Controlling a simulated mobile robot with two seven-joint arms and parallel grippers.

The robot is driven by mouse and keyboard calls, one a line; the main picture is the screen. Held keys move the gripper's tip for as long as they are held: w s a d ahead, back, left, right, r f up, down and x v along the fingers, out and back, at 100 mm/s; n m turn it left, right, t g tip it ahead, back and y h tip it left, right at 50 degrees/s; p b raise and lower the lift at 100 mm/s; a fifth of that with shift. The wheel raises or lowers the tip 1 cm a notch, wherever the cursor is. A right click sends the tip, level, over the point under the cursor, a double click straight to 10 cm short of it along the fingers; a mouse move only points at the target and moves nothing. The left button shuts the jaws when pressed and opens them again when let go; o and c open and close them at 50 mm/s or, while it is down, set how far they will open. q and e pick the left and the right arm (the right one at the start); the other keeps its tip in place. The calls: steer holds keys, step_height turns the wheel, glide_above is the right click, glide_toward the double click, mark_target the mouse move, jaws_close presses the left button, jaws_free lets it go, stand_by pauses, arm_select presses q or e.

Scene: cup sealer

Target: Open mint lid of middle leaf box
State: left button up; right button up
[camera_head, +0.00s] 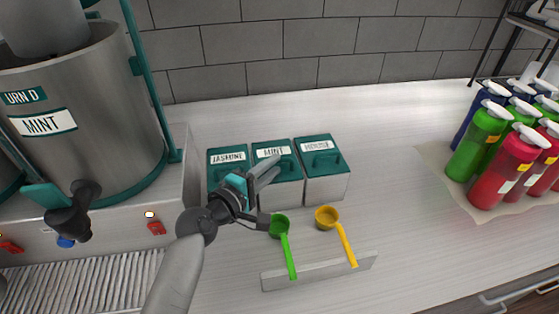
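The middle leaf box (288,194) is a white box with a teal lid labelled MINT (272,152). Its lid looks closed. It stands between the JASMINE box (215,168) on its left and another teal-lidded box (325,188) on its right, whose label is hard to read. My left gripper (268,172) is over the front of the middle box, close to its lid. Its two grey fingers look parted, with nothing clearly between them. The gripper hides the lid's handle, so I cannot tell whether they touch. My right gripper is not in view.
A green scoop (285,255) and a yellow scoop (343,240) rest on a low grey holder (315,272) in front of the boxes. A large metal MINT urn (105,110) stands at left. Several coloured bottles (505,170) stand at right. The counter between is clear.

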mark_target(280, 162)
arm_select(q)
steer(key=shift+x, duration=1.65)
jaws_close()
